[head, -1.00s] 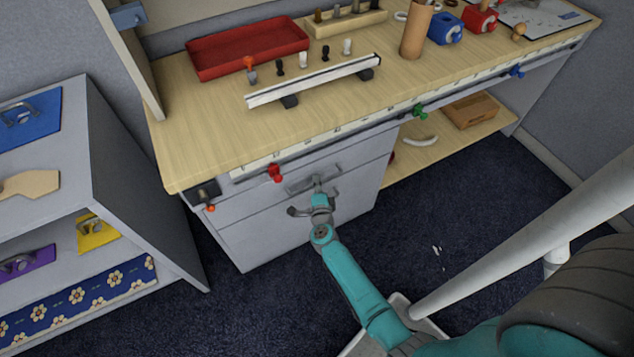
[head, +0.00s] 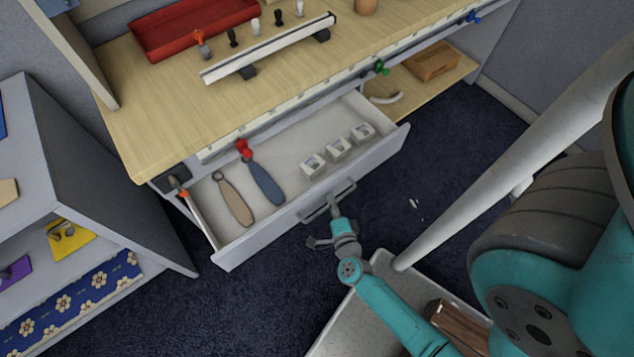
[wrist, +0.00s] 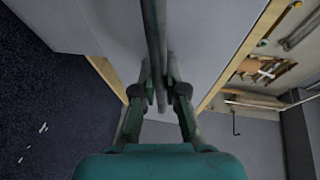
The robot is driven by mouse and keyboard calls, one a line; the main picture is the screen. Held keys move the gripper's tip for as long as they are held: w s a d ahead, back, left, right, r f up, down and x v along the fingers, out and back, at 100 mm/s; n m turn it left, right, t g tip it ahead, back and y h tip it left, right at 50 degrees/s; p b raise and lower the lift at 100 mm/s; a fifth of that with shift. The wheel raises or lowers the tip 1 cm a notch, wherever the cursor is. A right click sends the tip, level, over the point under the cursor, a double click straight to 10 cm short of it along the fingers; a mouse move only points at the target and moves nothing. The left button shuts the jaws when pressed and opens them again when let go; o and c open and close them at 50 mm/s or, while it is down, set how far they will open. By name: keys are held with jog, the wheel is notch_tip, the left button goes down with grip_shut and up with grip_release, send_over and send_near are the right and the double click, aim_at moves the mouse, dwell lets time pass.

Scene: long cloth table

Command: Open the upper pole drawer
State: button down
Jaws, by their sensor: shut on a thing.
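The upper drawer (head: 365,172) under the wooden worktop is pulled well out, and its inside shows in the head view. It holds a tan-handled tool (head: 234,200), a blue-handled tool (head: 263,180) and several small white boxes (head: 338,149). Its bar handle (head: 341,189) is on the middle of the front. My gripper (head: 333,208) is at this handle. In the wrist view my gripper (wrist: 160,92) has its fingers closed around the bar handle (wrist: 154,40). The lower drawer is hidden behind the open one.
A red tray (head: 190,30) and a white rail (head: 268,50) lie on the worktop (head: 150,110). A grey shelf unit (head: 85,180) stands at left. Red (head: 242,147) and green (head: 379,68) knobs sit along the worktop's front edge. Dark carpet lies in front.

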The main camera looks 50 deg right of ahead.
jog(key=s+a, duration=0.2)
jog(key=s, duration=0.6)
jog(key=shift+a, duration=0.15)
jog(key=c, duration=1.2)
grip_release()
